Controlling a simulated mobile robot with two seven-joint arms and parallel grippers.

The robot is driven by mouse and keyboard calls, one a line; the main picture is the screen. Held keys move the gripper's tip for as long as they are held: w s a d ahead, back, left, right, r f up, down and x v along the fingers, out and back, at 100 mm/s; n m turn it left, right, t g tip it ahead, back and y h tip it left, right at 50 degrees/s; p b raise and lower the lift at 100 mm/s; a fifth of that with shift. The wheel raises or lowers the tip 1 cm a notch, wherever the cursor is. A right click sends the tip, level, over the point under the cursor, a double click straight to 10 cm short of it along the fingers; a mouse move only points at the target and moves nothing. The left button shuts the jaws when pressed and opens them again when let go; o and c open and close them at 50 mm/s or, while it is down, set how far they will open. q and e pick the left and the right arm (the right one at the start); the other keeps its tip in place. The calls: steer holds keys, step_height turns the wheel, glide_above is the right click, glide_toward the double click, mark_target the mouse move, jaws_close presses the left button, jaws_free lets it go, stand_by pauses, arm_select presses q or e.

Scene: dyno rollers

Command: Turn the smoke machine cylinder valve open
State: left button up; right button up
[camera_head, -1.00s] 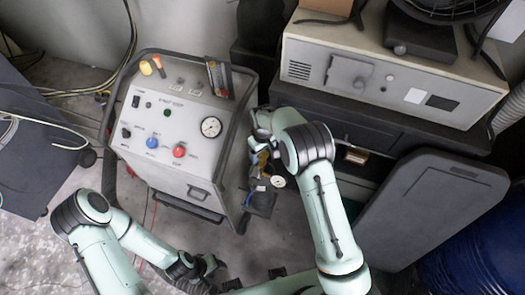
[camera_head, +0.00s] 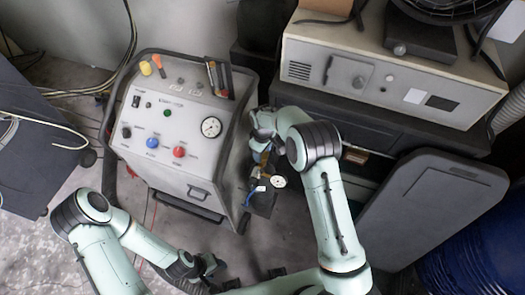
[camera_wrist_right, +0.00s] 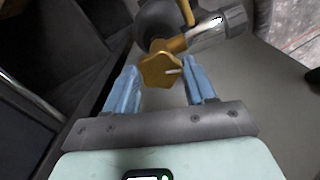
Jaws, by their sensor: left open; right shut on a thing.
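The brass star-shaped valve knob (camera_wrist_right: 161,70) sits between the blue fingers of my right gripper (camera_wrist_right: 164,90), which is shut on it. Brass and chrome fittings and the dark rounded top of the cylinder (camera_wrist_right: 157,20) show just beyond the knob. In the head view the right gripper (camera_head: 262,138) is beside the smoke machine's right side, partly hidden by its own wrist. Below it are brass fittings, a small white gauge (camera_head: 278,181) and a blue part. My left gripper (camera_head: 212,267) is open and empty, low in front of the machine (camera_head: 172,130).
The machine's sloped panel carries knobs and a round gauge (camera_head: 211,127). A beige box unit (camera_head: 390,75) stands on a dark cabinet at right. A grey lid-like panel (camera_head: 440,205) and a blue drum (camera_head: 485,255) crowd the right side. Cables lie at left.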

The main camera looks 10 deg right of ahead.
steer(key=shift+w+n, duration=0.1)
steer(key=shift+n, duration=1.4)
steer(key=o, duration=1)
steer(key=shift+o, duration=0.2)
step_height(320, 180, up, 14)
steer(key=shift+f+p, duration=0.25)
steer(key=shift+p, duration=0.1)
